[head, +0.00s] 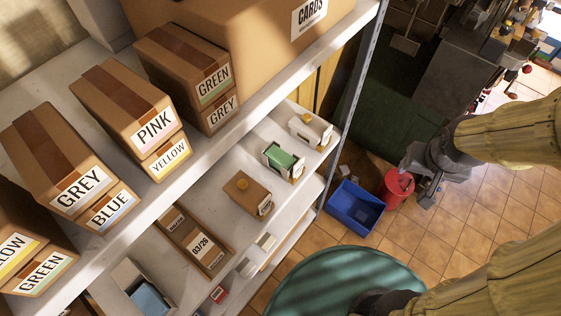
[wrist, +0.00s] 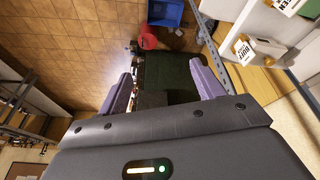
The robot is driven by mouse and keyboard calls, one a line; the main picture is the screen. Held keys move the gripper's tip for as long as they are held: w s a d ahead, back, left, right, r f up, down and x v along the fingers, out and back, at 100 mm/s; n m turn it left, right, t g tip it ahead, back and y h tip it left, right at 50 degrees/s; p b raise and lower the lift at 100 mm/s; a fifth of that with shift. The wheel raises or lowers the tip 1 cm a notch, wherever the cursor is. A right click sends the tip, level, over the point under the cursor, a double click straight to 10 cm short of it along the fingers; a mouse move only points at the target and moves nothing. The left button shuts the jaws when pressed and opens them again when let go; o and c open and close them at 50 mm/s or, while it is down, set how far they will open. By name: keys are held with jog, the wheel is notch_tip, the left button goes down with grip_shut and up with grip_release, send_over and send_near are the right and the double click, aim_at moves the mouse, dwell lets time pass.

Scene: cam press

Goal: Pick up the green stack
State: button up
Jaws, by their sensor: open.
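The green stack (head: 283,156) sits in a small pale holder on the middle shelf, in the head view. My gripper (head: 428,193) is off to the right of the shelf, over the floor, well apart from the stack. In the wrist view its two purple-grey fingers (wrist: 162,88) stand wide apart with nothing between them.
Labelled cardboard boxes (head: 128,115) fill the shelf above. A grey post (head: 358,80) bounds the shelf. A blue crate (head: 340,214), red bucket (head: 397,187) and teal round top (head: 345,285) stand nearby.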

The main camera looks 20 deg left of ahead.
jog(key=w+a+n+t+y+b, duration=0.4)
jog(key=w+a+n, duration=0.2)
jog(key=w+a, duration=0.65)
jog(key=s+a+f+n+g+b, duration=0.2)
jog(key=s+a+f+n+g, duration=0.1)
jog(key=a, duration=0.4)
jog(key=s+a+f+n+g+y+b, duration=0.1)
jog(key=s+a+f+n+g+b, duration=0.1)
jog(key=s+a+n, duration=0.3)
jog(key=s+a+f+g, duration=0.1)
jog(key=s+a, duration=0.1)
jog(key=s, duration=0.1)
jog(key=shift+a+b, duration=0.3)
jog(key=shift+a, duration=0.1)
jog(key=shift+f, duration=0.1)
jog(key=b, duration=0.6)
send_near(282, 158)
jog(key=x, duration=0.5)
jog(key=shift+d+f, duration=0.15)
jog(key=shift+w+a+f, duration=0.1)
jog(key=shift+a+f, duration=0.15)
jog(key=shift+f, duration=0.05)
